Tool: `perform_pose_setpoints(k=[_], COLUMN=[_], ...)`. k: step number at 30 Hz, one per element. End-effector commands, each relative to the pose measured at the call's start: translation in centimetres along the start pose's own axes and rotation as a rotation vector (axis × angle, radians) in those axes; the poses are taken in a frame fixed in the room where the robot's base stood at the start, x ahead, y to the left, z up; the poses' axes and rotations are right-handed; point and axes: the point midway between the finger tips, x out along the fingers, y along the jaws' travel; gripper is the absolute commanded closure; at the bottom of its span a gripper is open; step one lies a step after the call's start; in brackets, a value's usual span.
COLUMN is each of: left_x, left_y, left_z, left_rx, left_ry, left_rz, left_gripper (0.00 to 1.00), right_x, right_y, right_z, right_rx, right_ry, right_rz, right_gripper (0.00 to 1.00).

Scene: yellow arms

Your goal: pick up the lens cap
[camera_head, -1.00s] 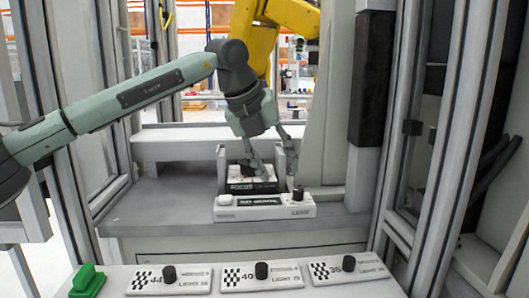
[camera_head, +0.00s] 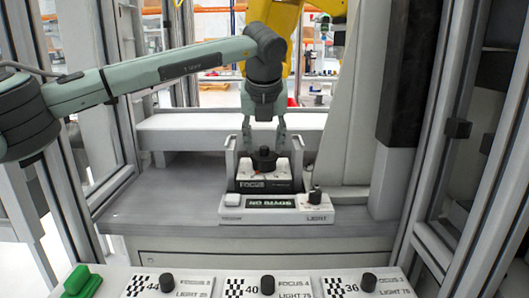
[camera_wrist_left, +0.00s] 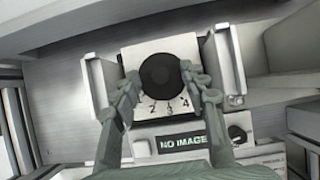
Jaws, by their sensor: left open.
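Nothing is clearly marked as a lens cap. A round black knob-like piece (camera_head: 265,158) sits on the box labelled FOCUS (camera_head: 264,184). In the wrist view this black disc (camera_wrist_left: 160,74) lies on a white face with numbers (camera_wrist_left: 160,48). My left gripper (camera_head: 265,144) points down over it, open. In the wrist view the fingers (camera_wrist_left: 158,84) stand on either side of the disc; I cannot tell whether they touch it. My right gripper is not in view.
A panel reading NO IMAGE (camera_head: 270,203) with a black LIGHT knob (camera_head: 314,195) is in front. Upright side plates (camera_wrist_left: 228,62) flank the box closely. Numbered checkered cards (camera_head: 247,287) with black knobs and a green object (camera_head: 82,281) line the near edge.

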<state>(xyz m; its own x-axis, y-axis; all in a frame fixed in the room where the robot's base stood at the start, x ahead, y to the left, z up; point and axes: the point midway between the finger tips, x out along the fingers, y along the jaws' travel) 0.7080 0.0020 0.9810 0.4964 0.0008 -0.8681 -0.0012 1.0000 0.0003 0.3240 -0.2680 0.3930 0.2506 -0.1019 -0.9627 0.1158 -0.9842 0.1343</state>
Motion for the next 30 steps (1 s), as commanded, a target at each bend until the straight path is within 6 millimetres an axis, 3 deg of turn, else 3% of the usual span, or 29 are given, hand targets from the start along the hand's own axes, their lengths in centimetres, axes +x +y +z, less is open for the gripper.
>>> perform_pose_setpoints(k=[8, 19, 30], left_x=[0.49, 0.46, 0.03], left_y=[-0.03, -0.04, -0.08], left_z=[-0.01, -0.02, 0.25], left_rx=[0.001, 0.001, 0.001], left_ry=[-0.001, -0.001, -0.002], left_rz=[0.000, -0.001, -0.002], left_gripper=[0.56, 1.00, 1.00], right_x=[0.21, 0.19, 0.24], right_y=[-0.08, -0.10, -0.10], right_z=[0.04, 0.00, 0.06], right_rx=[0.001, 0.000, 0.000], right_ry=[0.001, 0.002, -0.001], right_rz=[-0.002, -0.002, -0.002], right_gripper=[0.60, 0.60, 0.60])
